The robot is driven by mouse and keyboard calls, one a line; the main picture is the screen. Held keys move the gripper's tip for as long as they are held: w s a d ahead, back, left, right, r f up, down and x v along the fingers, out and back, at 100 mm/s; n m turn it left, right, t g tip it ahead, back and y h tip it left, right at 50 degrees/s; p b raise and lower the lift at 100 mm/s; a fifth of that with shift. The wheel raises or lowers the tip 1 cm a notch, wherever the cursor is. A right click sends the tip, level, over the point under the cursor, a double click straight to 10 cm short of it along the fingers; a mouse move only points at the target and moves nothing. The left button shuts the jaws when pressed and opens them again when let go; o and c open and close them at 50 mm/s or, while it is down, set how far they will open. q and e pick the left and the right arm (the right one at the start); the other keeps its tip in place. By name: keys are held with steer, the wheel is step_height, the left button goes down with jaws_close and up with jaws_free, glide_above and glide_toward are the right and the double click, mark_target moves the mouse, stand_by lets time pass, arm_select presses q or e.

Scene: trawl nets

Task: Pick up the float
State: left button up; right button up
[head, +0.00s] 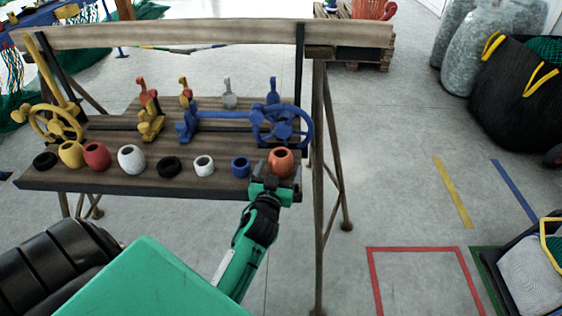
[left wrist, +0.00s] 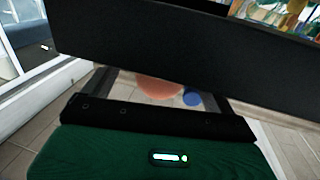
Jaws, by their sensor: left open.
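An orange float (head: 281,161) with a dark hole stands at the right end of a row of floats on the wooden bench (head: 215,187). My left gripper (head: 273,181) is open at the bench's front edge, right in front of the orange float. In the left wrist view the orange float (left wrist: 160,87) shows between the two fingers, partly hidden by the dark gripper body. A blue float (head: 240,167) stands just left of it, and it also shows in the left wrist view (left wrist: 192,97). Whether the fingers touch the orange float I cannot tell. My right gripper is not in view.
Further left along the row are a white float (head: 204,166), a black ring (head: 169,167), a larger white float (head: 131,158) and a red float (head: 96,155). Behind them stand a blue handwheel (head: 282,126) and a yellow handwheel (head: 55,124).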

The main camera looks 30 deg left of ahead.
mark_target(283, 156)
arm_select(q)
steer(key=shift+w+a+r, duration=0.1)
steer(key=shift+w+a, duration=0.1)
steer(key=shift+w, duration=0.25)
steer(key=p+x, duration=0.1)
steer(key=x, duration=0.3)
steer(key=shift+w+a, duration=0.2)
steer(key=shift+w, duration=0.05)
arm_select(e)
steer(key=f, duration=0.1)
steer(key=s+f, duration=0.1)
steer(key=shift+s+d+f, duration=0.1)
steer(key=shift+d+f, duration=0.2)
arm_select(q)
steer(key=c, duration=1.1)
steer(key=shift+r, duration=0.15)
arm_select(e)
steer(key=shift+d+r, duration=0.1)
